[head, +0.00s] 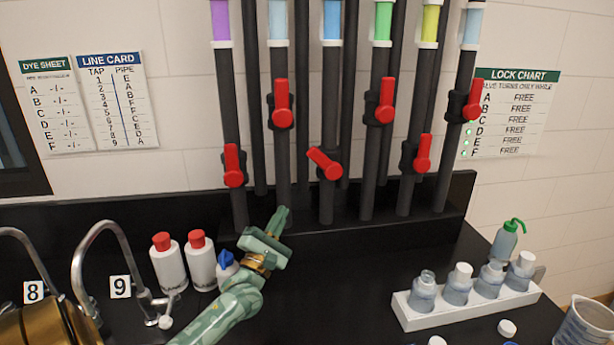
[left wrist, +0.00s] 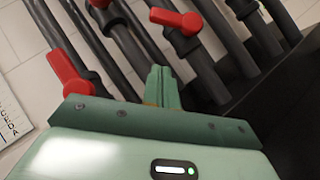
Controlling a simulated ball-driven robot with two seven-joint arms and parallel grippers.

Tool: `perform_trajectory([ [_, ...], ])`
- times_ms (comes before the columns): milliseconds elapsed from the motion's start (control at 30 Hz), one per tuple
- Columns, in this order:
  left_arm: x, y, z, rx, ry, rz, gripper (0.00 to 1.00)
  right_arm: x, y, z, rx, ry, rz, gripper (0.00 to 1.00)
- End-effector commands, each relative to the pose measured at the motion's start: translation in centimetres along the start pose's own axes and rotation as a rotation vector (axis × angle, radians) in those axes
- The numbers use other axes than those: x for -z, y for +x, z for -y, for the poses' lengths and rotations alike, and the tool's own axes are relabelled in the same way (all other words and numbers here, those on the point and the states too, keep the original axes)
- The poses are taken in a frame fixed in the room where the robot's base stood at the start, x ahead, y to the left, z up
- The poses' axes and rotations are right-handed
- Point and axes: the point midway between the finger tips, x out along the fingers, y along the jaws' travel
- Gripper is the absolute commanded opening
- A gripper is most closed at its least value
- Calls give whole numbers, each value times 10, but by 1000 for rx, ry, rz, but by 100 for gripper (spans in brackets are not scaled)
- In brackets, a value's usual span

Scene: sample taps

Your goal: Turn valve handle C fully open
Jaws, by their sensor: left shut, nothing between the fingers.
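Several upright black pipes carry red lever handles, and no letters are readable on the pipes. The third handle from the left (head: 325,163), on the pipe with the blue section (head: 332,20), is tilted, its free end up and left. The other handles, such as the left one (head: 233,165) and the second one (head: 282,103), stand about upright. My left gripper (head: 281,216) is shut and empty, low in front of the pipes, below and left of the tilted handle and apart from it. The left wrist view shows its closed fingers (left wrist: 164,82) and red handles (left wrist: 70,73) beyond. My right gripper is out of view.
Two red-capped white bottles (head: 184,265) and a blue-topped bottle (head: 228,272) stand beside my left arm. A white rack (head: 470,305) of bottles is at the right. A lock chart (head: 515,112) lists every line as free. The counter's middle is clear.

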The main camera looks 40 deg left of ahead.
Motion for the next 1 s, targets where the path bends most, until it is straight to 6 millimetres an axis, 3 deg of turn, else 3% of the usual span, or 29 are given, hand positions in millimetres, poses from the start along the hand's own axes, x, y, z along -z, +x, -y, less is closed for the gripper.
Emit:
perform_trajectory([
  [500,-2,99,-1,-3,-1,0,0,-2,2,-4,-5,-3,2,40],
  [700,-22,117,-1,-2,-1,0,0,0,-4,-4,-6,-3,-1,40],
  [1000,-28,122,0,1,1,0,0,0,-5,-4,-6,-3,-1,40],
])
